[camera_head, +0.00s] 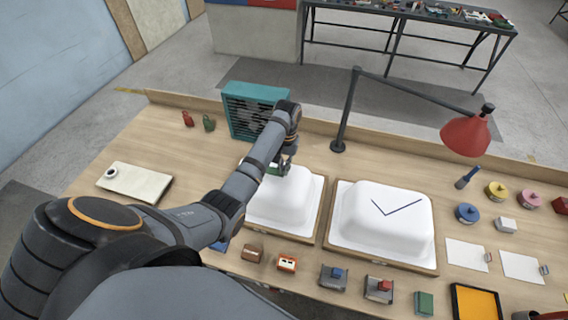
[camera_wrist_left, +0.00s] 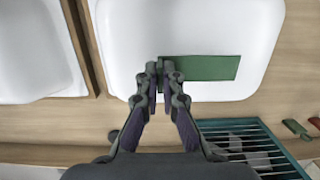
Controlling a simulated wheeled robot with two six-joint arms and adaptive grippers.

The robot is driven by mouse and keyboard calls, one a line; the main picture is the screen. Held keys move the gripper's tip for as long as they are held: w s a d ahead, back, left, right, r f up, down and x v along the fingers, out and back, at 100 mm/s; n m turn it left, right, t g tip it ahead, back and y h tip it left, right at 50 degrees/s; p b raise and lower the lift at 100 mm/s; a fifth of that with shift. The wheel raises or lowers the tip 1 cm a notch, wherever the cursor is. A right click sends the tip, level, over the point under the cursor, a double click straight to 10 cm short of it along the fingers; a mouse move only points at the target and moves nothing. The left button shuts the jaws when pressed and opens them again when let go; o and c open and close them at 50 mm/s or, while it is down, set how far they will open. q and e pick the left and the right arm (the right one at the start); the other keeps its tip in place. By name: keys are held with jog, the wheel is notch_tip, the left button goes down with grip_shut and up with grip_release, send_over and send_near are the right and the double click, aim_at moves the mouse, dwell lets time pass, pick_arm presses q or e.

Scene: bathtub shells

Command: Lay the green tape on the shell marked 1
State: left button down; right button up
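The green tape (camera_wrist_left: 210,68) is a flat dark green strip over the top of a white shell (camera_wrist_left: 262,35). I cannot tell whether its whole length touches the shell. My left gripper (camera_wrist_left: 164,68) has its fingers nearly together at one end of the strip, seemingly pinching it. In the head view, my left gripper (camera_head: 286,168) is over the left shell (camera_head: 278,202), with a bit of the green tape (camera_head: 272,169) showing beside it. The right shell (camera_head: 368,222) carries a dark angled line. No number is readable on either shell. My right gripper is out of view.
A teal slatted box (camera_head: 243,108) stands behind the left shell. A red lamp (camera_head: 466,136) reaches over the right side.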

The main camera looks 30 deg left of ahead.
pick_arm(q)
jog(key=shift+s+f, duration=0.1)
jog(key=shift+f, duration=0.5)
jog(key=shift+f+b, duration=0.4)
jog(key=shift+f, duration=0.55)
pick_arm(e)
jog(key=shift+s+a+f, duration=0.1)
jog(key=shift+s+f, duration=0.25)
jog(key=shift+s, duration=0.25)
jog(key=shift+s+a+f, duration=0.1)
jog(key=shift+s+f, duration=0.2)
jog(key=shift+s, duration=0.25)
pick_arm(q)
jog(key=shift+f, duration=0.15)
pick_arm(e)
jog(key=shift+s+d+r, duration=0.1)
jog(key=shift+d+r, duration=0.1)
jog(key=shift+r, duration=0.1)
pick_arm(q)
jog(key=c, duration=1.4)
grip_release()
jog(key=shift+c, duration=0.2)
